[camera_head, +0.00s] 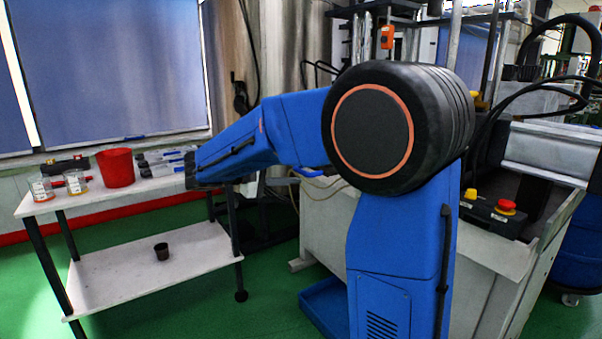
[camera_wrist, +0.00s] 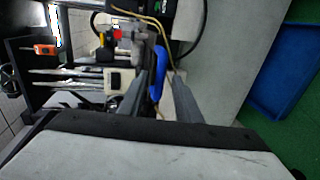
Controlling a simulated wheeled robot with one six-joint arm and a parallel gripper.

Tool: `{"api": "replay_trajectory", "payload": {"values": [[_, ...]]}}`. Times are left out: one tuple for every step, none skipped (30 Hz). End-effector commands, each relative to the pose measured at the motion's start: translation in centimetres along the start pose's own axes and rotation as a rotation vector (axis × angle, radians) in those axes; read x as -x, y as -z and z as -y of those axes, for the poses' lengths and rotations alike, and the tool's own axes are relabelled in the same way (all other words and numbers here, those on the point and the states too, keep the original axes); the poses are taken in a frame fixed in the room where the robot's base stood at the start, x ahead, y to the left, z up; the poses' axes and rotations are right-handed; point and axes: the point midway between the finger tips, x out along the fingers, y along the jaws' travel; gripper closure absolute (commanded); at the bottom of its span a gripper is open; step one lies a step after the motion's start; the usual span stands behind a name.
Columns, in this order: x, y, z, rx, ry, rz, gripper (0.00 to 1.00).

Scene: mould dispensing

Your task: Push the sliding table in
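The machine (camera_head: 325,225) stands behind my arm, and my large shoulder joint hides much of its middle. I cannot clearly single out the sliding table in either view. In the wrist view, my gripper (camera_wrist: 160,78) has two grey fingers standing apart, pointing toward the machine. A blue part (camera_wrist: 157,83) shows between or behind the fingers, and I cannot tell whether they touch it. A small blue part (camera_head: 309,171) also shows at the machine's front in the head view.
A white two-tier table (camera_head: 150,270) at left holds a red cup (camera_head: 116,167) and jars (camera_head: 41,189), with a black cup (camera_head: 162,251) below. A blue floor tray (camera_head: 322,305) lies by the machine. A control box (camera_head: 492,213) has a red button. Green floor is open at front left.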

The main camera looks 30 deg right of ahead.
Motion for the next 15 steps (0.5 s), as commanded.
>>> {"api": "replay_trajectory", "payload": {"values": [[-0.8, -0.1, 0.0, 0.0, 0.0, 0.003, 0.69], [-1.1, -0.1, 0.0, 0.0, 0.001, 0.003, 0.69], [-1.5, 0.0, 0.0, 0.0, 0.001, 0.002, 0.69], [-1.8, 0.0, 0.0, 0.0, 0.001, 0.002, 0.69], [-2.0, -0.1, 0.0, 0.0, 0.0, 0.002, 0.69], [-2.4, -0.1, 0.0, 0.0, 0.0, 0.002, 0.69], [-2.5, 0.0, 0.0, 0.0, 0.0, 0.002, 0.69], [-2.7, 0.0, 0.0, 0.0, 0.0, 0.001, 0.69], [-2.8, 0.0, 0.0, 0.0, 0.0, 0.0, 0.69], [-2.9, 0.0, 0.0, 0.0, 0.0, 0.0, 0.69], [-2.9, 0.0, 0.0, 0.0, 0.0, 0.0, 0.69], [-3.0, 0.0, 0.0, 0.0, 0.0, 0.0, 0.69], [-3.0, 0.0, 0.0, 0.0, 0.0, 0.0, 0.69], [-3.0, 0.0, 0.0, 0.0, 0.0, -0.001, 0.69], [-3.0, 0.0, 0.0, 0.0, 0.0, -0.001, 0.69]]}}
